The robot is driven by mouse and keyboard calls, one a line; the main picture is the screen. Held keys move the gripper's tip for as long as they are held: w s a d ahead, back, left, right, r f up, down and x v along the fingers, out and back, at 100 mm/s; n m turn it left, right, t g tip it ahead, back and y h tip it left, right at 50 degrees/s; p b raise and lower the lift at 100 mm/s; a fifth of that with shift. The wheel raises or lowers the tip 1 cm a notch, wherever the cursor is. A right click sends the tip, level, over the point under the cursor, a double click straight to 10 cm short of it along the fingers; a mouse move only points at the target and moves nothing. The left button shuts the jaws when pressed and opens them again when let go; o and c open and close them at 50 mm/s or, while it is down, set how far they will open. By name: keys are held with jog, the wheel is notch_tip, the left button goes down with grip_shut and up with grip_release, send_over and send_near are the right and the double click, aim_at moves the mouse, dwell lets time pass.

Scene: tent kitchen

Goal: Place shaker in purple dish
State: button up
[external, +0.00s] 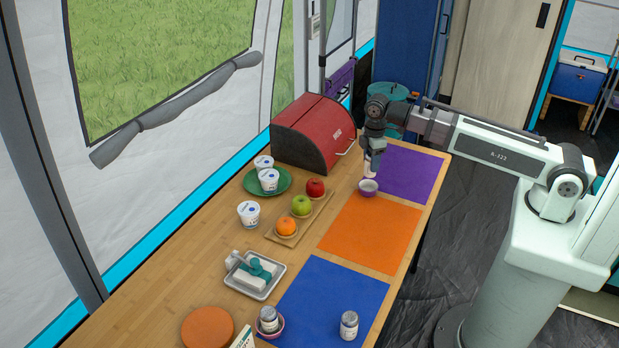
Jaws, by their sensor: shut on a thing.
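My gripper (373,160) is at the far end of the table, pointing down and shut on a small pale shaker (370,171). The shaker is mostly hidden by the fingers and looks upright. The small light purple dish (368,189) stands directly below it, by the near left corner of the purple mat (408,172). The shaker's lower end is at or just above the dish's opening; I cannot tell whether it touches the dish.
A red bread box (313,134) stands left of my gripper. A fruit board (298,223), green plate (283,181) with cups and butter tray (254,287) lie nearer. Other shakers stand in a pink dish (279,333) and on the blue mat (325,290). The orange mat (371,237) is clear.

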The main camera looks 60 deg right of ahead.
jog(key=shift+f, duration=3.6)
jog(key=shift+f, duration=0.1)
jog(key=o, duration=1.1)
jog(key=shift+r, duration=6.15)
